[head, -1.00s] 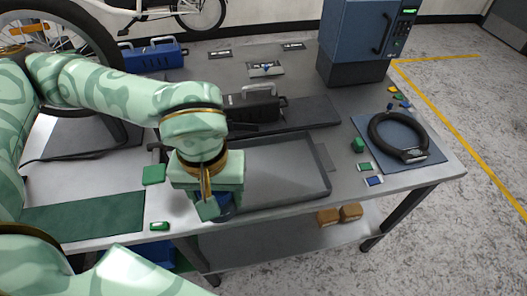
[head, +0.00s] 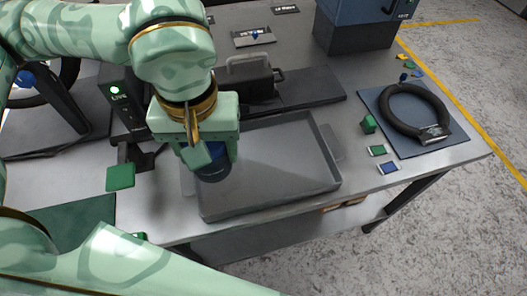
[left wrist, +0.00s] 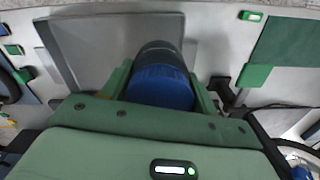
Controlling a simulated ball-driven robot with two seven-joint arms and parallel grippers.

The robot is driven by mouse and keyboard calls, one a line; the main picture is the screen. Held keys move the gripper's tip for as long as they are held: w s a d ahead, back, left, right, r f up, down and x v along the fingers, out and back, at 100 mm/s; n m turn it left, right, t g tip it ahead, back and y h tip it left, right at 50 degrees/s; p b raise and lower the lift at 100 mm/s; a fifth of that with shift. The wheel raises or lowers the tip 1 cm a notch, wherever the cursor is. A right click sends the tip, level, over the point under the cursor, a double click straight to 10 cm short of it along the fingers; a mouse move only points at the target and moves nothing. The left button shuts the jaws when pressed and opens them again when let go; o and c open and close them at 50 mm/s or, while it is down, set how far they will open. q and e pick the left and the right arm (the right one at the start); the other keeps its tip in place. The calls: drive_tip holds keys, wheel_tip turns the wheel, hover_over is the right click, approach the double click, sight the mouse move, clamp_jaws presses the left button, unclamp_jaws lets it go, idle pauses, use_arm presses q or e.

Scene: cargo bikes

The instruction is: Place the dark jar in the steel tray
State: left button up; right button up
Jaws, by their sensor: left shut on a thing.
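My left gripper (head: 208,155) is shut on the dark jar (head: 213,171), which has a blue lid and is partly hidden by the fingers. In the left wrist view, the jar's blue lid (left wrist: 161,88) faces the camera and its dark body points away between the green fingers. The shallow grey steel tray (head: 275,206) lies on the bench. The jar overlaps the tray's left end in the head view, and the tray (left wrist: 88,50) shows beside it in the left wrist view. I cannot tell whether the jar touches the tray. My right gripper is out of view.
A dark case with a handle (head: 247,80) stands behind the tray. A black ring lock (head: 385,115) lies on a blue mat to the right, with small green and blue pieces nearby. A green block (head: 120,177) is left of the jar. The tray's visible floor is empty.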

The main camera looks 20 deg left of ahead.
use_arm(q)
drive_tip(key=w+d+f+b, duration=0.1)
drive_tip(key=w+f, duration=0.1)
drive_tip(key=w, duration=0.1)
drive_tip(key=w+d+f+b, duration=0.1)
drive_tip(key=w+d+f, duration=0.1)
drive_tip(key=w+f, duration=0.1)
drive_tip(key=w+d+f, duration=0.2)
drive_tip(key=w+f, duration=0.1)
drive_tip(key=shift+w+d+b, duration=0.1)
drive_tip(key=shift+d+b, duration=0.05)
drive_tip(key=shift+b, duration=0.25)
drive_tip(key=shift+w+d+f, duration=0.15)
drive_tip(key=shift+f, duration=0.1)
drive_tip(key=shift+w+f+b, duration=0.1)
drive_tip(key=shift+f+b, duration=0.4)
drive_tip(key=shift+f, duration=1.05)
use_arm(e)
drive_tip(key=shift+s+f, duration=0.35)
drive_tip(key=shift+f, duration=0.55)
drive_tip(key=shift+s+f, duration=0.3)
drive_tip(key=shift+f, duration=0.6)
use_arm(q)
drive_tip(key=shift+f, duration=0.2)
drive_tip(key=o, duration=1.1)
drive_tip(key=shift+c, duration=0.2)
